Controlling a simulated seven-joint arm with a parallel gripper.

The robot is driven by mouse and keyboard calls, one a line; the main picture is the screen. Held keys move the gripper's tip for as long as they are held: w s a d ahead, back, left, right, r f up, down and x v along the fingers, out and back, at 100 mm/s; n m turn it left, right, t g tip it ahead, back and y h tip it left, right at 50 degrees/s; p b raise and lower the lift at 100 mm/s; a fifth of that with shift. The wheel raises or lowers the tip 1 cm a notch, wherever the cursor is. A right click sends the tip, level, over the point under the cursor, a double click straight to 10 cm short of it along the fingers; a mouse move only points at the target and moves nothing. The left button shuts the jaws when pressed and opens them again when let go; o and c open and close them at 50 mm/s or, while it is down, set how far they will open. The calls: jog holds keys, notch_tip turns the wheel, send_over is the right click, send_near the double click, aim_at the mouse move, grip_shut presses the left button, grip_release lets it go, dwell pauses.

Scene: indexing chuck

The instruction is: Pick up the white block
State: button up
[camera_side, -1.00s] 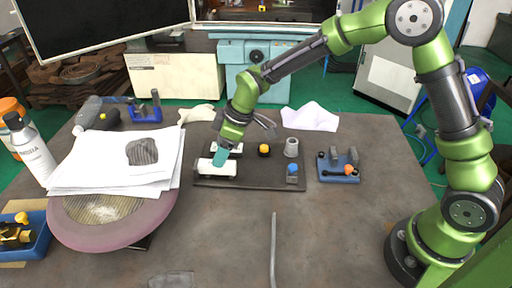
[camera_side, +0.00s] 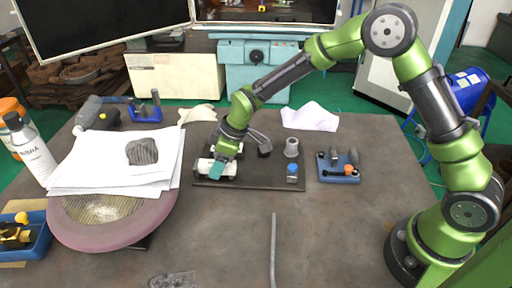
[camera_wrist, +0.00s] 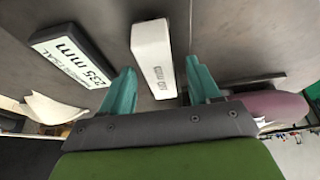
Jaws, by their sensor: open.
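The white block (camera_wrist: 152,55) is long, with small dark "mm" lettering, and lies on a dark grey plate (camera_wrist: 215,22) in the wrist view. My gripper (camera_wrist: 161,82) has two teal fingers spread apart, one on each side of the block's near end, with nothing held. I cannot tell whether the fingertips reach down to the block's height. A dark block with a white label reading "235 mm" (camera_wrist: 72,56) lies left of it. In the side view, my gripper (camera_side: 217,169) is low over the plate's left part, hiding much of a white piece (camera_side: 204,166).
On the plate stand a grey cylinder (camera_side: 291,148) and a blue part (camera_side: 292,169). A blue tray of parts (camera_side: 339,166) is to the right. Papers (camera_side: 120,165) over a round pinkish disc (camera_side: 110,230) lie left. A bent rod (camera_side: 273,250) is in front.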

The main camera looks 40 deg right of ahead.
jog(key=shift+f, duration=0.1)
grip_shut()
dwell(0.4)
